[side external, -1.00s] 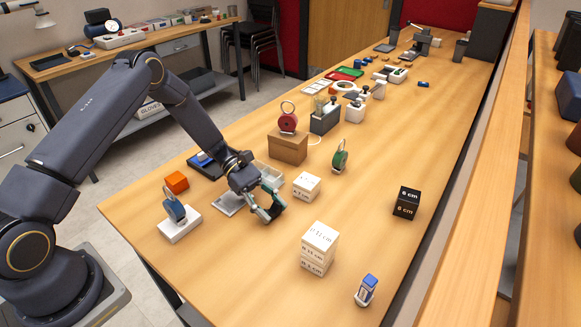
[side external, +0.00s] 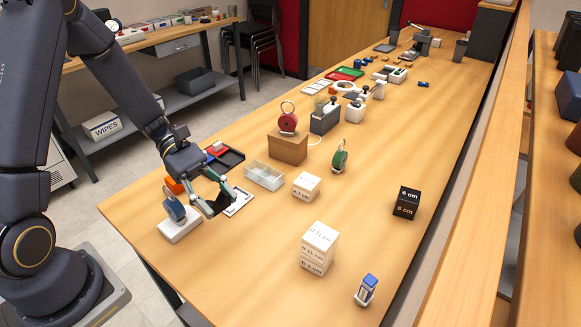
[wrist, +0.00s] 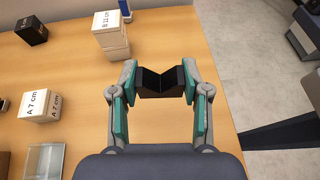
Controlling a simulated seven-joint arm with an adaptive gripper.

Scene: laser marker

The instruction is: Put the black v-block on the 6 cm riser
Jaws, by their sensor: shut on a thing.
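The black v-block (wrist: 148,85) is between the fingertips of my gripper (wrist: 160,82) in the wrist view, with its V notch showing. In the side external view my gripper (side external: 220,204) holds the dark v-block (side external: 219,203) above the left part of the bench, close to the round blue item on a white base. The 6 cm riser (side external: 407,203) is a black cube with "6 cm" lettering. It stands on the right of the bench, well apart from my gripper, with its top bare. It shows at the upper left of the wrist view (wrist: 30,30).
A white A 7 cm block (side external: 307,187) and a taller white block (side external: 319,248) stand between my gripper and the riser. A clear divided tray (side external: 264,175) lies behind. Bench around the riser is clear.

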